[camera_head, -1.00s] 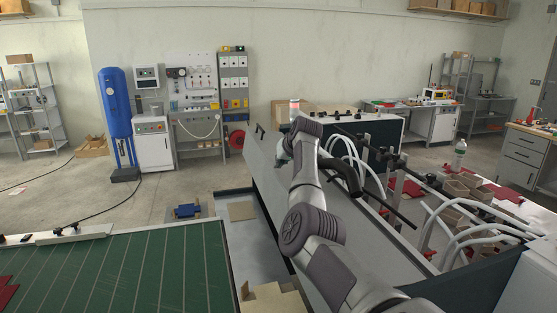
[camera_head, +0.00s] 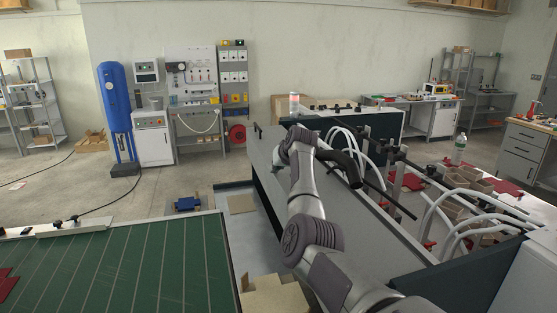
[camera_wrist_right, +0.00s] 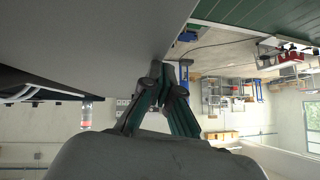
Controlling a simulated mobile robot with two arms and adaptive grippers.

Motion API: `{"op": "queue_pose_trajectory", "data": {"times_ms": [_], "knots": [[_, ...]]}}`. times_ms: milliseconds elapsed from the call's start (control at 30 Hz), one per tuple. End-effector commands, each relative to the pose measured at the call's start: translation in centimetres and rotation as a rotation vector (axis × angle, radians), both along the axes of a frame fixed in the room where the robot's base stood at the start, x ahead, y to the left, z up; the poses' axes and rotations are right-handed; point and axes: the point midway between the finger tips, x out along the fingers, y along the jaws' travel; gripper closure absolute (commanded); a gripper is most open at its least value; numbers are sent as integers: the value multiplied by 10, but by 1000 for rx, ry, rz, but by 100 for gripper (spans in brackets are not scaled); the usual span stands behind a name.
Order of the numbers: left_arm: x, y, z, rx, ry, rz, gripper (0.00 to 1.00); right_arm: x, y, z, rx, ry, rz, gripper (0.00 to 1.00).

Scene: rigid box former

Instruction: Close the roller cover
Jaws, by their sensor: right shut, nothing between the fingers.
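The roller cover is a long grey panel (camera_head: 262,152) on the dark machine body in the head view. It lies about flat, with the dark side wall showing below its left edge. A small dark handle (camera_head: 257,131) stands at its far end. My right arm reaches over the cover, and my right gripper (camera_head: 277,168) is at its left edge, partly hidden by the wrist. In the right wrist view the cover's grey surface (camera_wrist_right: 90,35) fills the upper left. My right gripper's fingers (camera_wrist_right: 164,72) are shut and empty, close to its edge; contact is unclear. My left gripper is out of view.
A green conveyor (camera_head: 120,270) lies at the lower left. Cardboard (camera_head: 275,297) sits in front near my arm. White hoses and black rods (camera_head: 385,192) crowd the machine's right side. Floor left of the machine is mostly free.

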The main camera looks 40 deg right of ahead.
Motion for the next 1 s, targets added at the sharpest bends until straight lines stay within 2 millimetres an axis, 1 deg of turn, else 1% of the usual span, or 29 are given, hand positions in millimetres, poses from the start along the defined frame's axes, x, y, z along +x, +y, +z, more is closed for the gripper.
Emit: {"op": "queue_pose_trajectory", "data": {"times_ms": [33, 233, 333, 433, 467, 500, 567, 600, 667, 800, 1000], "knots": [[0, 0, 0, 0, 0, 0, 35, 0, 3, -7, 8, 14, 6, 100], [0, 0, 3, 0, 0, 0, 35, 0, 4, -6, 10, 18, 9, 100], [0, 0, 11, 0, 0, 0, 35, 1, 6, 3, 10, 17, 8, 100], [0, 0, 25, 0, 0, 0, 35, 4, 8, 21, 6, 13, 7, 100], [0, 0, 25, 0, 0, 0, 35, 5, 8, 25, 4, 10, 7, 100], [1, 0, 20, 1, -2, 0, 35, 6, 8, 30, 2, 6, 5, 100], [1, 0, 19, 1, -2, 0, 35, 7, 9, 43, 1, 1, 3, 100], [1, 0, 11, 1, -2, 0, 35, 2, 11, 42, -1, 1, 2, 100], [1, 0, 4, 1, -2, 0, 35, -4, 14, 48, -2, 0, 0, 100], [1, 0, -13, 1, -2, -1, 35, -23, 24, 69, -4, -3, 0, 100], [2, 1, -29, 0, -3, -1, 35, -45, 36, 97, -2, -2, 0, 100]]}}
